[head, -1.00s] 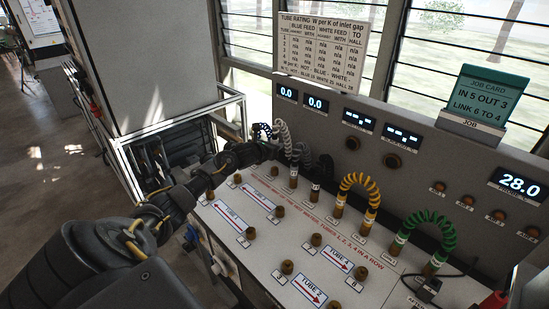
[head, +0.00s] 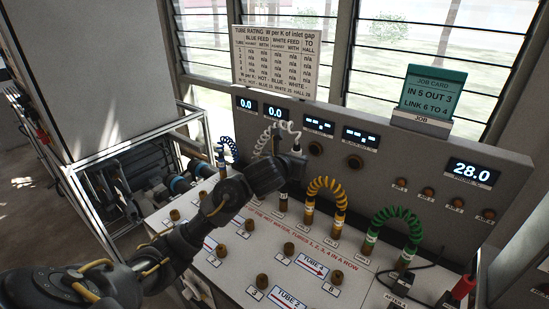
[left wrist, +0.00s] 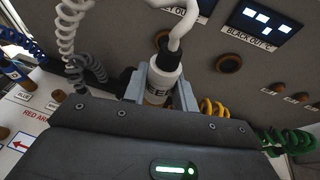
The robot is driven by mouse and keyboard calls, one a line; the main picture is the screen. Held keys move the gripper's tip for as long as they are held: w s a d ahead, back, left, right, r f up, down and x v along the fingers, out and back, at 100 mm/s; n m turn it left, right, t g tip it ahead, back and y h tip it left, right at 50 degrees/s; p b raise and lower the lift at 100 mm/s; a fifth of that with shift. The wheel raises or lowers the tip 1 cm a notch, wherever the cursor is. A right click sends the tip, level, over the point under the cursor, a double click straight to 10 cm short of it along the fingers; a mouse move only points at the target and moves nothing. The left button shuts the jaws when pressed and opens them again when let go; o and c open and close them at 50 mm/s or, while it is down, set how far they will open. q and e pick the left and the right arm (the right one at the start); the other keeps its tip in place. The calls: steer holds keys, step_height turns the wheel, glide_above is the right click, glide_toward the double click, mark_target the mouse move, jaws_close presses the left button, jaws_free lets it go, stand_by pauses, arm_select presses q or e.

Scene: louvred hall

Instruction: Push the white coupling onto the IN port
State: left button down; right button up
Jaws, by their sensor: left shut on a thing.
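My left gripper (head: 296,158) is shut on the white coupling (left wrist: 162,76), which has dark lettering partly hidden by the fingers. A white hose runs up from its dark collar in the left wrist view. In the head view the white coiled hose (head: 265,135) arches just left of the gripper, in front of the back panel. The gripper is above the rear of the bench top. I cannot make out which port is marked IN. Round brown ports (head: 316,148) are on the panel, and brown stubs (head: 262,281) stand on the bench. My right gripper is not in view.
Yellow (head: 327,188) and green (head: 395,220) coiled hoses stand to the right of the gripper. A blue coil (head: 228,148) is to its left. The green job card (head: 427,92) is on the panel top. A black cable and a red part (head: 463,286) are at the front right.

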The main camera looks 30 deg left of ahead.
arm_select(q)
steer(key=s+d+r+m+h, duration=0.1)
steer(key=s+d+r, duration=0.2)
steer(key=s+d, duration=0.5)
steer(key=shift+s+d+r+b, duration=0.15)
steer(key=shift+s+d+b, duration=0.25)
steer(key=shift+s, duration=0.2)
